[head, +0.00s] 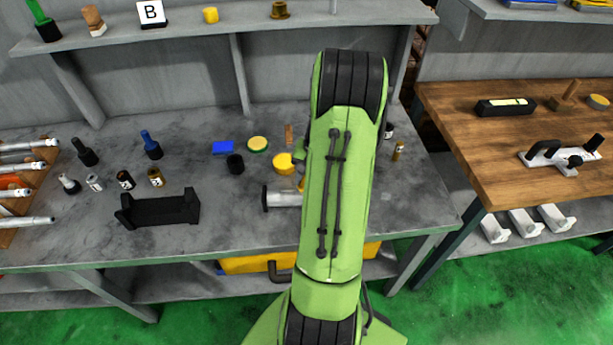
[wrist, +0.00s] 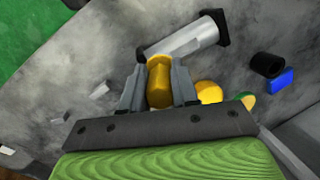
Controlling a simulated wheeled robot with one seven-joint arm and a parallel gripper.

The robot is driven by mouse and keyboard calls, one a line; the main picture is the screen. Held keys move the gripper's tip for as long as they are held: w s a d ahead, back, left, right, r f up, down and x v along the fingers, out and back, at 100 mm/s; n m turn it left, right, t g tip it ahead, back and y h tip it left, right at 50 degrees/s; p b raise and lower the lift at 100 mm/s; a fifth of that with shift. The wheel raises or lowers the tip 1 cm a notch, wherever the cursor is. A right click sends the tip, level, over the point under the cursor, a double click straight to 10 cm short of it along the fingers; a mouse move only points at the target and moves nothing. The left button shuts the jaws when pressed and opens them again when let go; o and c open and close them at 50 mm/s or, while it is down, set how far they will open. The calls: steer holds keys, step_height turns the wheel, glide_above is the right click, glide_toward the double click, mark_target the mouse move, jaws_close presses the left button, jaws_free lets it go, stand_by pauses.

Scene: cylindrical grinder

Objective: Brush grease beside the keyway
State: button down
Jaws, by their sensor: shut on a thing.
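A pale metal shaft (head: 284,197) with a black end piece lies on the grey bench; my arm hides its right part. It also shows in the wrist view (wrist: 187,37). My gripper (wrist: 158,82) is shut on an amber cylindrical handle (wrist: 159,72), which appears to be the grease brush. The gripper is mostly hidden behind my arm in the head view. In the wrist view the handle's far end is close to the shaft's left end; I cannot tell if they touch. The bristles and the keyway cannot be made out.
A yellow round object (head: 283,163), a black cup (head: 235,164), a blue block (head: 222,148) and a yellow-green disc (head: 258,144) stand behind the shaft. A black cradle (head: 160,208) and several small bottles are at the left. A shelf (head: 200,30) runs above. The bench's front middle is clear.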

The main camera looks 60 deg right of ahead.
steer(key=shift+w+d, duration=0.3)
steer(key=shift+d, duration=0.15)
steer(key=shift+s+a, duration=0.4)
steer(key=shift+a, duration=0.15)
steer(key=shift+w+d+p, duration=0.4)
steer(key=shift+d+p, duration=0.05)
steer(key=shift+d, duration=0.1)
steer(key=shift+s+a+r, duration=0.1)
steer(key=shift+s+a, duration=0.25)
steer(key=shift+a, duration=0.15)
steer(key=shift+w+d, duration=0.1)
steer(key=shift+w+d, duration=0.25)
steer(key=shift+d, duration=0.15)
steer(key=shift+s+a+f, duration=0.2)
steer(key=shift+s+a, duration=0.2)
steer(key=shift+a, duration=0.15)
steer(key=shift+d, duration=0.1)
